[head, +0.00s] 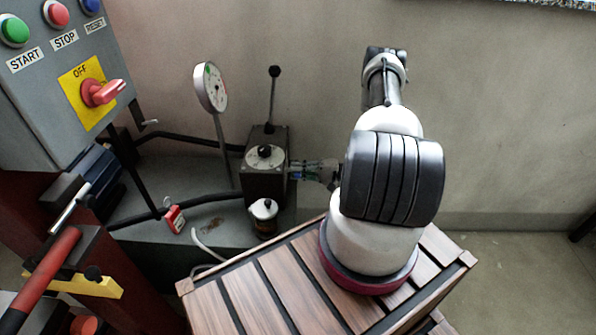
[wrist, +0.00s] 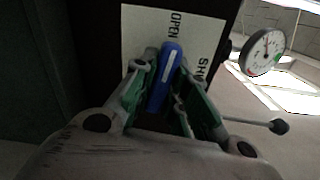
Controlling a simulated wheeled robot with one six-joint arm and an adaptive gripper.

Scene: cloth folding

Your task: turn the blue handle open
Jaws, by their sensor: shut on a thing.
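The blue handle (wrist: 166,72) is in the wrist view, in front of a white label (wrist: 202,40). The label reads OPEN near the handle's upper end, and part of a second word beginning SH shows at the right. My gripper (wrist: 160,88) has its green-padded fingers on both sides of the handle and is shut on it. In the head view my gripper (head: 312,170) reaches left to the right side of a dark valve block (head: 265,185). The handle cannot be made out clearly there.
A lever with a black knob (head: 274,72) rises from the block, and a dial gauge (head: 211,87) stands left of it. A grey control box (head: 50,110) with buttons and a red switch is at upper left. A slatted wooden surface (head: 225,300) lies below my arm.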

